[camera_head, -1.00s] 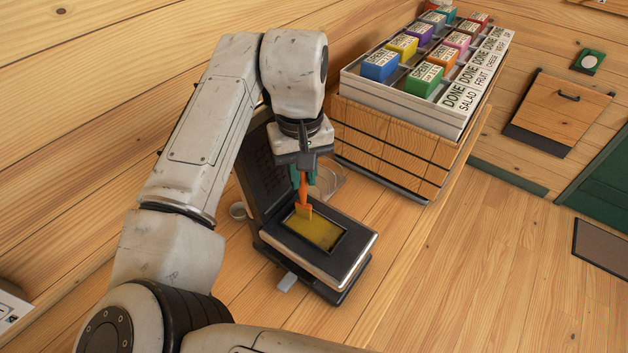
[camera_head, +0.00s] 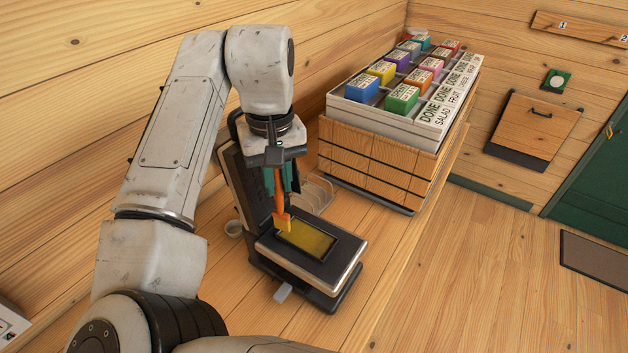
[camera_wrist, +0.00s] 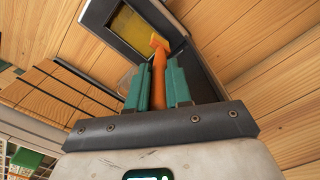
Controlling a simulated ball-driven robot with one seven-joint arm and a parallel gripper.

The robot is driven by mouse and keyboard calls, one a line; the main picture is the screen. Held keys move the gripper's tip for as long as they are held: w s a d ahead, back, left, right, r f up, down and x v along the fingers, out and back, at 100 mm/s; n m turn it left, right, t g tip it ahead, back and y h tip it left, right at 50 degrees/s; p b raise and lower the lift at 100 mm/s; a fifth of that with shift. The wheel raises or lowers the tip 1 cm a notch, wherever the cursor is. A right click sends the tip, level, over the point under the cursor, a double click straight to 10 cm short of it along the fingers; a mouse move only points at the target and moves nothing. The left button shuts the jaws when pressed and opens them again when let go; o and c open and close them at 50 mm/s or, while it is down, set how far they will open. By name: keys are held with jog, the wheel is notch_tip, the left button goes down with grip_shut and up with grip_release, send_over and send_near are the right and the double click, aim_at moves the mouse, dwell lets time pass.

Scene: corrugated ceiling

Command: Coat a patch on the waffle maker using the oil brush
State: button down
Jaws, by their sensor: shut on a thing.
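The waffle maker (camera_head: 318,262) stands open on the wooden counter, its dark lid raised at the left. A yellow patch (camera_head: 308,238) covers the recess in its lower plate, and it also shows in the wrist view (camera_wrist: 132,32). My gripper (camera_head: 280,190) has teal fingers shut on the orange oil brush (camera_head: 279,207). I cannot tell whether the bristles touch the plate. In the wrist view the brush (camera_wrist: 158,75) runs between both fingers (camera_wrist: 158,88) towards the plate.
A wooden crate (camera_head: 372,168) with a white tray (camera_head: 420,122) of coloured labelled blocks stands at the back. The counter to the right is clear.

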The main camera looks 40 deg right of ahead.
jog(key=shift+d+r, duration=0.1)
jog(key=shift+r, duration=1.55)
